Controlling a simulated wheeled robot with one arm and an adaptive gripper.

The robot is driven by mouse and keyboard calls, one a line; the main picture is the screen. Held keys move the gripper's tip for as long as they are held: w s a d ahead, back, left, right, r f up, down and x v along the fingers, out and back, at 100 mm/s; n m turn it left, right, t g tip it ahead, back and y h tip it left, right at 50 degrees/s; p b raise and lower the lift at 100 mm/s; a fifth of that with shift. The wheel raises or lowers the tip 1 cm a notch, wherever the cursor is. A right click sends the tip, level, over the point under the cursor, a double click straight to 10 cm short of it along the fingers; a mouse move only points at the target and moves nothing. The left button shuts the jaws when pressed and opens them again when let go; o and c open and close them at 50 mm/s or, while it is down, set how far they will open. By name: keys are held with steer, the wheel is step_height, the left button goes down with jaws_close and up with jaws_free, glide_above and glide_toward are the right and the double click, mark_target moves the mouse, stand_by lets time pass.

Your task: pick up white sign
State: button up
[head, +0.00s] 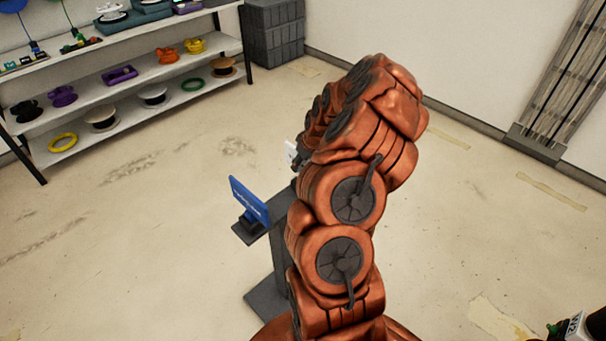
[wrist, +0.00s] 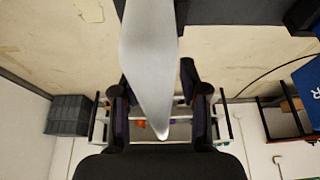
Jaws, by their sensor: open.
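The white sign (head: 290,153) shows as a small pale patch in the head view, mostly hidden behind my orange arm. In the wrist view the white sign (wrist: 150,50) is large and close, seen nearly edge-on and tapering downward in the picture. My gripper (wrist: 157,92) is open, with one dark finger on each side of the white sign. Gaps show at parts of both sides, and I cannot tell whether either finger touches it.
A blue sign (head: 248,200) stands on a dark grey stand (head: 263,232) left of my arm; it also shows at the wrist view's right edge (wrist: 308,85). A white shelf (head: 170,85) with several coloured items stands at the back left. The floor between is clear.

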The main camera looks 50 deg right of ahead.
stand_by(0.5)
jaws_close()
stand_by(0.3)
